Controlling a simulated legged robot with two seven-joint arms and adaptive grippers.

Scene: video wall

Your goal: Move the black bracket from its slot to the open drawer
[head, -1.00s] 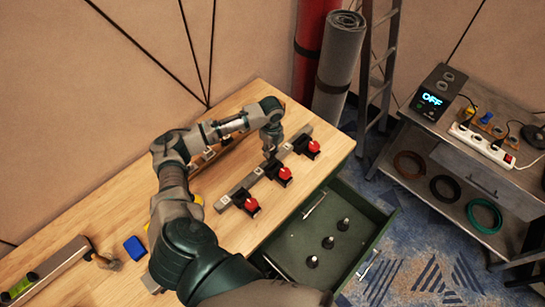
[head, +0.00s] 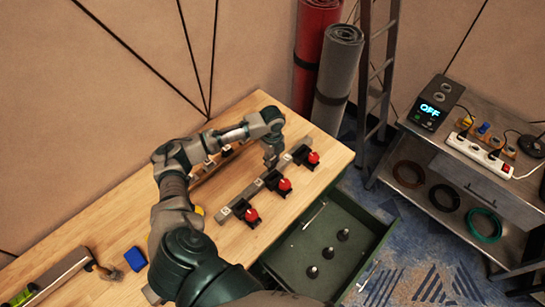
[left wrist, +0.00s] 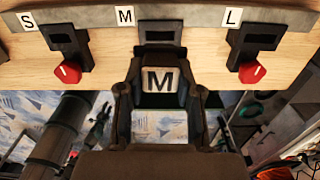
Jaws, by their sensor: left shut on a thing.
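The grey rail (head: 240,195) on the wooden bench carries black holders with red knobs, labelled S, M and L in the left wrist view (left wrist: 215,15). My left gripper (head: 271,162) is at the middle, M place. The open green drawer (head: 300,275) is at the bench front. My right gripper is not in view.
A ladder (head: 372,95) and rolled mats stand behind. A shelf unit (head: 440,150) stands at right.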

